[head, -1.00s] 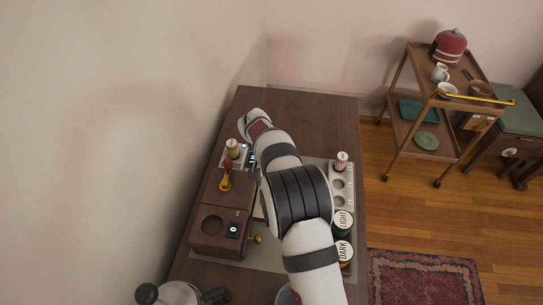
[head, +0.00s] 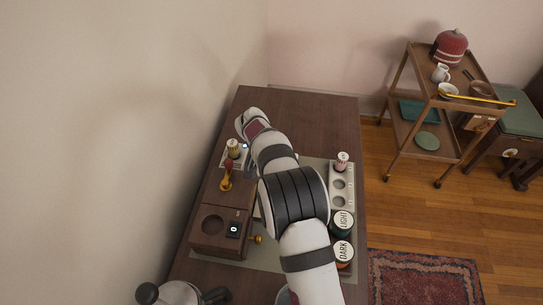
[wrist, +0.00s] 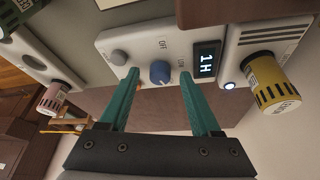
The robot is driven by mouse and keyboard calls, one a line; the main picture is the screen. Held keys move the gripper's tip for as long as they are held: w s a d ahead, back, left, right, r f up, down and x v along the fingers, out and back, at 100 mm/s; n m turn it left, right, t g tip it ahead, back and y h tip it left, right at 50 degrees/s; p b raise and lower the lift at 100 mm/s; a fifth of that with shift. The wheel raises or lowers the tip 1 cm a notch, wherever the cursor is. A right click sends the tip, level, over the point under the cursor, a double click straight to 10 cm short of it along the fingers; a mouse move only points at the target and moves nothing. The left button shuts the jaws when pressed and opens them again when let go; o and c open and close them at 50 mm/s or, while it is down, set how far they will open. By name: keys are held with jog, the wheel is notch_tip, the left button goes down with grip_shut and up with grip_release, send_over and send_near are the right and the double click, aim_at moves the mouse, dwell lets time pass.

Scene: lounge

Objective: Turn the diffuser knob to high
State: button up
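In the wrist view a blue knob (wrist: 159,72) sits on a pale control panel (wrist: 105,42), with an OFF label near it. A small dark display (wrist: 207,62) on the panel shows lit characters that look like HI seen upside down. My gripper (wrist: 159,76) is open, its two teal fingers one on either side of the knob in the picture, with visible gaps. I see no contact. In the head view the arm hides the knob and most of the gripper.
A yellow canister (wrist: 262,75) stands close to the display, also visible in the head view (head: 233,148). A pink-capped canister (head: 342,160) stands in a rack at right. The far cabinet top (head: 310,115) is clear.

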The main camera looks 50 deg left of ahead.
jog(key=v, duration=1.6)
jog(key=shift+f, duration=0.15)
